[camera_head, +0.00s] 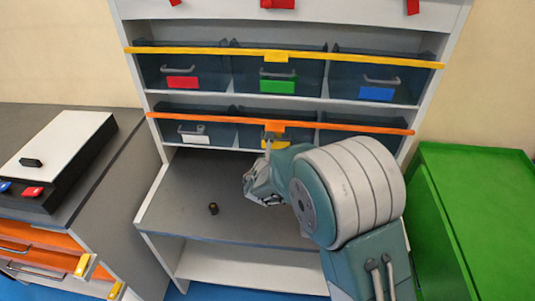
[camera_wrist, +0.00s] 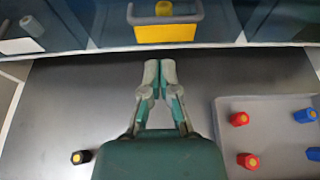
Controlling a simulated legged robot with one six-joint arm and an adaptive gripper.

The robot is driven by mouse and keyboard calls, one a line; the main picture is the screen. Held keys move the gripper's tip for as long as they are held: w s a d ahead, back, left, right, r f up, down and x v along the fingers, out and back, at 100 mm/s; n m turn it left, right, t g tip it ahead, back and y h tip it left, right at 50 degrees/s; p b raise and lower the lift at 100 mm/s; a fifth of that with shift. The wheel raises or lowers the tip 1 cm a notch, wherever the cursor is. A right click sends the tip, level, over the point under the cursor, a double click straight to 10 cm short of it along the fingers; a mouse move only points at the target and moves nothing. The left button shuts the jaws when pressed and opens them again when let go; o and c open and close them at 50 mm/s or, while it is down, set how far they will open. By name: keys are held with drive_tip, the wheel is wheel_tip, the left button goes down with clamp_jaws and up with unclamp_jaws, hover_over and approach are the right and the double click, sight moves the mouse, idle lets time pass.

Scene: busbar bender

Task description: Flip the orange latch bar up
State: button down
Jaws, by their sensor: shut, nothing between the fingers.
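The orange latch bar (camera_head: 350,128) runs across the front of the lower row of bins in the head view, with a small orange tab (camera_head: 275,126) near its middle. The bar is not clearly seen in the wrist view. My gripper (camera_head: 267,145) is just below the tab in the head view; whether it touches cannot be told. In the wrist view my gripper (camera_wrist: 160,68) is shut and empty, its fingertips together. They point toward the middle bin with a yellow label (camera_wrist: 165,33) and a grey handle.
A yellow bar (camera_head: 200,50) crosses the upper bins. A black knob (camera_head: 213,208) stands on the grey shelf top (camera_head: 185,200). A grey tray (camera_wrist: 275,105) with red and blue knobs lies right of my gripper. A green cabinet (camera_head: 480,200) stands at right.

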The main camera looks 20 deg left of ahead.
sight(275, 127)
drive_tip(key=w+a+r, duration=0.1)
drive_tip(key=w+r, duration=0.1)
drive_tip(key=w, duration=0.3)
drive_tip(key=shift+w+a, duration=0.25)
drive_tip(key=shift+w, duration=0.1)
drive_tip(key=shift+a, duration=0.1)
wheel_tip(275, 127, up, 7)
idle(0.5)
